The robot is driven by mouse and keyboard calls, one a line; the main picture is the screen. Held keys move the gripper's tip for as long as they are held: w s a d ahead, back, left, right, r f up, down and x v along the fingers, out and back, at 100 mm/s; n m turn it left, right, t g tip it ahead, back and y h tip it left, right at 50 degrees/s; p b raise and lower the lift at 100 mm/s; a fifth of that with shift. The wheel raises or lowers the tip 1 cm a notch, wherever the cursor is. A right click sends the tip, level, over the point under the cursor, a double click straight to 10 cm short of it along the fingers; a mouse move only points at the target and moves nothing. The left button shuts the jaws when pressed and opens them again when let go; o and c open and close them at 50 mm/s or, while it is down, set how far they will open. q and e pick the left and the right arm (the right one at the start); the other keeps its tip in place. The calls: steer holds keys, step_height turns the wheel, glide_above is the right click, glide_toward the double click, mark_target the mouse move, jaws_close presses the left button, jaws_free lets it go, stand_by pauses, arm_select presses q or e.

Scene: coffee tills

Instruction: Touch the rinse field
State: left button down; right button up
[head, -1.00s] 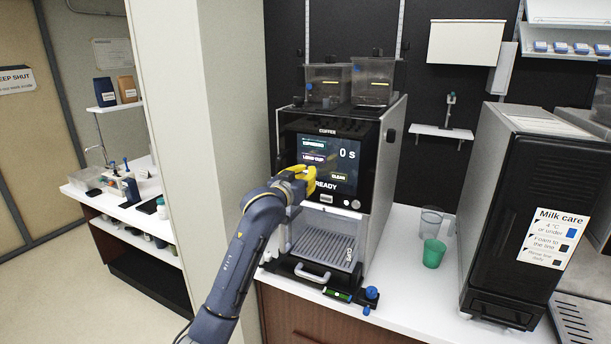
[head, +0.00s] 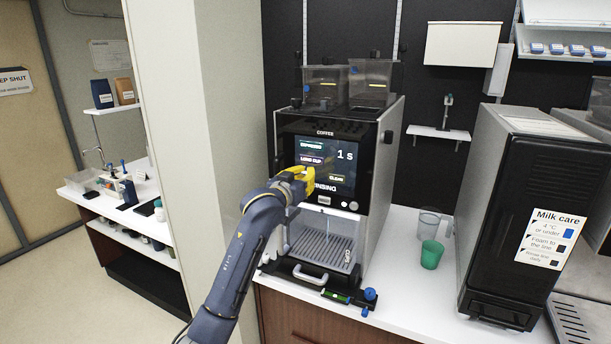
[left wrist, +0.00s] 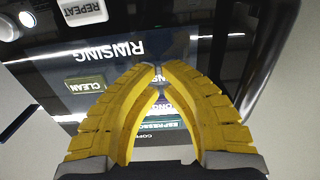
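The coffee machine's dark touch screen (head: 345,168) faces me at the centre of the head view and reads "RINSING" and "1 s". My left gripper (head: 312,172) has its yellow fingertips at the screen's lower left part. In the left wrist view the tips (left wrist: 157,68) meet in front of the screen (left wrist: 180,50), with nothing held between them. The green-lit CLEAN field (left wrist: 87,84) shows beside the fingers. ESPRESSO (head: 311,146) and LONG CUP (head: 311,159) are above the gripper in the head view. My right gripper is not in view.
A REPEAT button (left wrist: 80,10) lies beyond the screen's edge in the wrist view. A green cup (head: 431,255) and a clear cup (head: 428,222) stand right of the machine. A black milk cooler (head: 515,220) is farther right. A pale wall panel (head: 195,120) is left of my arm.

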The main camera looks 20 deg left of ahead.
arm_select(q)
steer(key=shift+s, duration=0.15)
steer(key=shift+s+a, duration=0.25)
steer(key=shift+s, duration=1.05)
steer(key=shift+s+a, duration=0.25)
steer(key=shift+s, duration=1)
steer(key=shift+f, duration=0.1)
